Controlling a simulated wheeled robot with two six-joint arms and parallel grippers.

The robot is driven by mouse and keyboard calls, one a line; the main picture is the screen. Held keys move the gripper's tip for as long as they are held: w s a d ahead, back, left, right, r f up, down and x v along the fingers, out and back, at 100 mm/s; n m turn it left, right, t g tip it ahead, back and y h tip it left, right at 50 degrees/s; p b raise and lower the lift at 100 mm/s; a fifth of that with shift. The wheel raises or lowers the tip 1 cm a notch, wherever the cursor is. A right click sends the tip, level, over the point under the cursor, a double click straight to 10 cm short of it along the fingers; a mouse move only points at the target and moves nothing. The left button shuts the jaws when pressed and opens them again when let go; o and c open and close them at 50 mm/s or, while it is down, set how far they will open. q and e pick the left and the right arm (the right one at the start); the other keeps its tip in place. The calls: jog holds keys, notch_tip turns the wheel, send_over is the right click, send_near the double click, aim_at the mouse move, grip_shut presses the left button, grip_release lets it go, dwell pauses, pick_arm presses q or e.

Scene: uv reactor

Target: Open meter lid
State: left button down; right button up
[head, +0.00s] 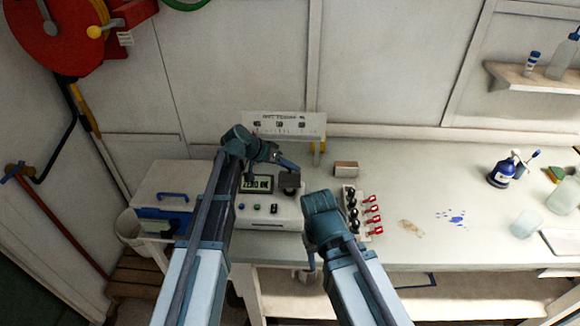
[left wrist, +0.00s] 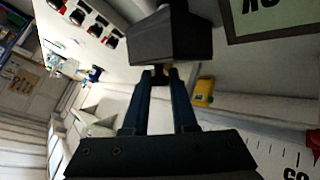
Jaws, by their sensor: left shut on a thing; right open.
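The meter (head: 272,214) is a white box on the bench with a lit "ZERO OK" display and small buttons. Its dark lid (head: 289,180) is a grey block at the right of the display. The lid also shows large in the left wrist view (left wrist: 168,38), with part of the display at top right. My left gripper (head: 285,164) is above the meter, its fingertips shut at the lid's near edge, where a small tab shows between them (left wrist: 158,74). My right gripper (head: 309,262) is open, low at the bench's front edge, partly hidden by its own wrist.
A panel (head: 285,125) stands behind the meter. A cooler-like box (head: 165,195) is to its left. A strip with red and black switches (head: 361,212) and a small brown block (head: 346,169) are to its right. The bench's middle right is mostly clear, with stains.

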pick_arm(q)
jog(key=c, duration=0.7)
grip_release()
jog(key=shift+s+a+r+p, duration=0.1)
jog(key=shift+a+r+p, duration=0.2)
jog(key=shift+r+p, duration=0.15)
jog(key=p+v, duration=0.8)
jog(key=v, duration=0.4)
jog(key=shift+s+a+r+p, duration=0.2)
jog(key=shift+s+a+p, duration=0.05)
jog(key=shift+a+p, duration=0.05)
jog(key=shift+c, duration=0.3)
